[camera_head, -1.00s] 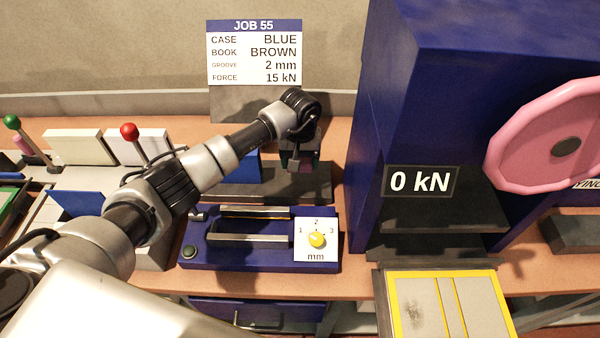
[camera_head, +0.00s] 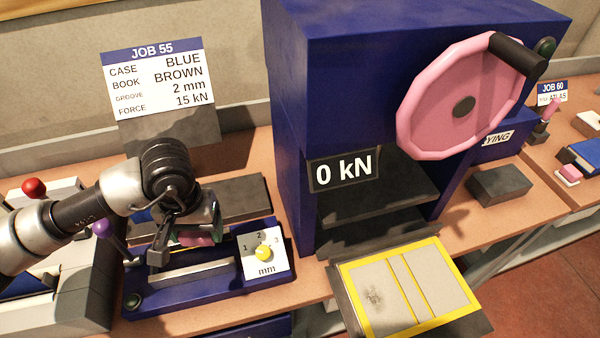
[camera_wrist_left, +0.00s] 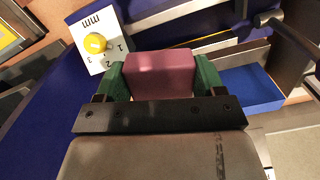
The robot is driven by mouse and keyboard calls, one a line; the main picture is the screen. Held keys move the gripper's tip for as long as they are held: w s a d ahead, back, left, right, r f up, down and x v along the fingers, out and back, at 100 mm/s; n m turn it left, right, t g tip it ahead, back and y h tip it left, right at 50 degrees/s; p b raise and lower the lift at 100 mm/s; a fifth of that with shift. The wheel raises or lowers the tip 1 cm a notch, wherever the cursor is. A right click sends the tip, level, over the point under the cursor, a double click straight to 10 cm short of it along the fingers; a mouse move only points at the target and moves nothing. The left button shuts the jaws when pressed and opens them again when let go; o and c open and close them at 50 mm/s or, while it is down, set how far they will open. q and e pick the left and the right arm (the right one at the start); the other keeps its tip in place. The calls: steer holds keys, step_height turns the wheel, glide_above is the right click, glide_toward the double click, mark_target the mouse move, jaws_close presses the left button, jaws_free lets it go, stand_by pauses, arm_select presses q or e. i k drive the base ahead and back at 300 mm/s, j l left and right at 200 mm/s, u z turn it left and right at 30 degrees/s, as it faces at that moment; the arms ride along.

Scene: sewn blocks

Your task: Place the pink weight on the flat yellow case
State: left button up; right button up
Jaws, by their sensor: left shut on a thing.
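My left gripper (camera_head: 190,232) is shut on the pink weight (camera_head: 198,240), above the blue grooving device with the mm dial. In the left wrist view the pink weight (camera_wrist_left: 160,72) sits between the two green finger pads. In the head view the wrist and fingers hide most of it. The flat yellow case (camera_head: 345,272), yellow-edged with grey panels and a dark smudge, lies open on a dark plate in front of the press, right of the gripper and apart from it. My right gripper is not in view.
The blue press (camera_head: 340,90) with a pink wheel (camera_head: 440,120) and a "0 kN" display stands behind the case. The blue dial device (camera_head: 150,300) is below my gripper. A dark block (camera_head: 500,185) lies at right.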

mark_target(440, 275)
steer(key=k+l+z, duration=0.3)
steer(key=l+z, duration=0.25)
steer(key=l, duration=0.2)
steer(key=k+l+z, duration=0.15)
steer(key=l+z, duration=0.15)
steer(key=l, duration=0.15)
steer(key=l+z, duration=0.25)
steer(key=l, duration=0.2)
steer(key=k, duration=0.05)
